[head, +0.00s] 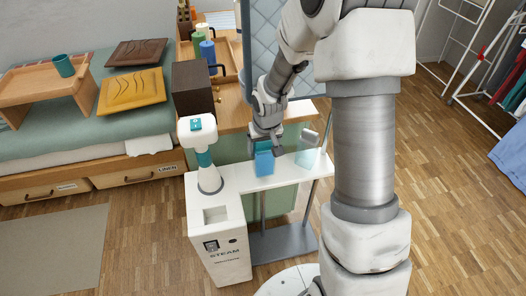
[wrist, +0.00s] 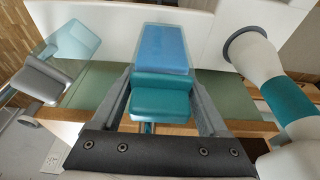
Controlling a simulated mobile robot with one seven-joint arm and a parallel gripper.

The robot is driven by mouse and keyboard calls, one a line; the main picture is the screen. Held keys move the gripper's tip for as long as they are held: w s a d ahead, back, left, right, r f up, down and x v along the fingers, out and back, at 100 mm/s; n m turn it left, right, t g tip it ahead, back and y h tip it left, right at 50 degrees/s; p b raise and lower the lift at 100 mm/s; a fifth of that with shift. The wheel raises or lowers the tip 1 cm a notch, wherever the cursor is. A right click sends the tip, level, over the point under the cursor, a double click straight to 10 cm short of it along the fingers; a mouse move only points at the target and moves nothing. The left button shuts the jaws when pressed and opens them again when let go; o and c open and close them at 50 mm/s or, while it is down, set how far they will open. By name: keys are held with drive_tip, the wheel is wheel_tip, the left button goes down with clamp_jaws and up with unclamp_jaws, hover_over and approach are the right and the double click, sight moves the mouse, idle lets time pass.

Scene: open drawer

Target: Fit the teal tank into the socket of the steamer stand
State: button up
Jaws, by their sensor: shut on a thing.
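My gripper (head: 266,142) is shut on the teal tank (head: 264,164), which has a translucent blue body. In the wrist view the teal tank (wrist: 160,96) sits between both fingers, its blue end pointing away from my gripper. The tank is above or at the white shelf beside the steamer stand (head: 218,252); I cannot tell whether it touches the shelf. The stand is a white box marked STEAM, with a rectangular socket (head: 215,215) in its top, left of and nearer than my gripper. The socket does not show clearly in the wrist view.
A clear tank with a grey cap (head: 308,142) stands on the shelf right of my gripper. A white steamer column with a teal band (head: 204,158) rises left of it, and shows at right in the wrist view (wrist: 289,96). A dark box (head: 193,88) stands behind.

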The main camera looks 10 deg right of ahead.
wheel_tip(320, 180, up, 5)
drive_tip(key=shift+f+p, duration=0.2)
drive_tip(key=shift+p, duration=0.45)
drive_tip(key=s+a+b, duration=0.2)
drive_tip(key=s+b, duration=0.3)
drive_tip(key=s, duration=0.4)
drive_tip(key=s+a+f+b, duration=0.1)
drive_tip(key=s+a+b, duration=0.2)
drive_tip(key=s, duration=0.6)
drive_tip(key=shift+s+a+b, duration=0.3)
drive_tip(key=shift+a+b, duration=0.05)
drive_tip(key=shift+b, duration=0.75)
drive_tip(key=shift+a, duration=0.1)
